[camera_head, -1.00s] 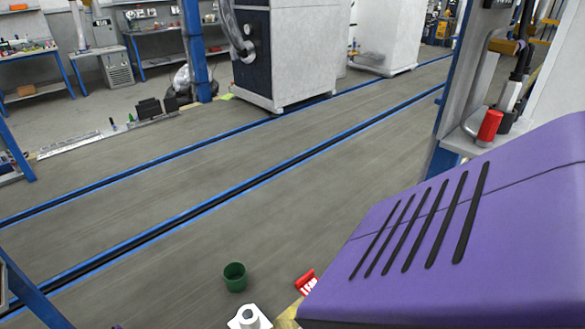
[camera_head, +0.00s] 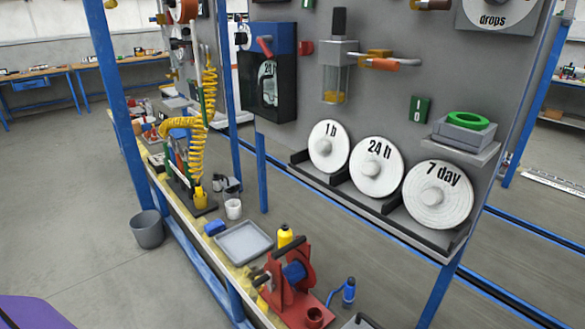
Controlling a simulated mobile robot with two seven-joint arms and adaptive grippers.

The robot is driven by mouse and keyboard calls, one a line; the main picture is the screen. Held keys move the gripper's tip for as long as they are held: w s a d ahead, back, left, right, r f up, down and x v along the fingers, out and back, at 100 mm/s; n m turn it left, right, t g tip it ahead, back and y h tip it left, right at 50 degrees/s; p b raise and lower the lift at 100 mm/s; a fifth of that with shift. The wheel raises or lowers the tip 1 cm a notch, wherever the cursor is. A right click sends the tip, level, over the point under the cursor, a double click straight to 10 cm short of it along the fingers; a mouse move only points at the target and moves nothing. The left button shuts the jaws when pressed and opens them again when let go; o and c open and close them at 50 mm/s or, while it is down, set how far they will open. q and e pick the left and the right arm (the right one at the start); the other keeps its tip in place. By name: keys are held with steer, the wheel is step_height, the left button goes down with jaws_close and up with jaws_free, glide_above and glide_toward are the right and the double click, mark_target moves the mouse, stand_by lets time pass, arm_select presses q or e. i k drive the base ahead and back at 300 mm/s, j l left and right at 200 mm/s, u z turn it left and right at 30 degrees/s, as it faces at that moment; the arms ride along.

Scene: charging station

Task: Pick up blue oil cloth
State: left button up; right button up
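A small blue item (camera_head: 215,228) lies on the workbench at the left-centre, beside the grey tray. It may be the blue oil cloth, but it is too small to tell for sure. Neither of my grippers shows in the head view.
The long workbench holds a shallow grey tray (camera_head: 243,242), a white cup (camera_head: 233,209), a yellow bottle (camera_head: 285,236) and a red hand-cranked device (camera_head: 290,285). A grey panel (camera_head: 395,100) with round dials stands behind. A grey bucket (camera_head: 147,229) stands left of the bench, with open floor around it.

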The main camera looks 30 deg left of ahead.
mark_target(217, 225)
steer(key=u, duration=1.6)
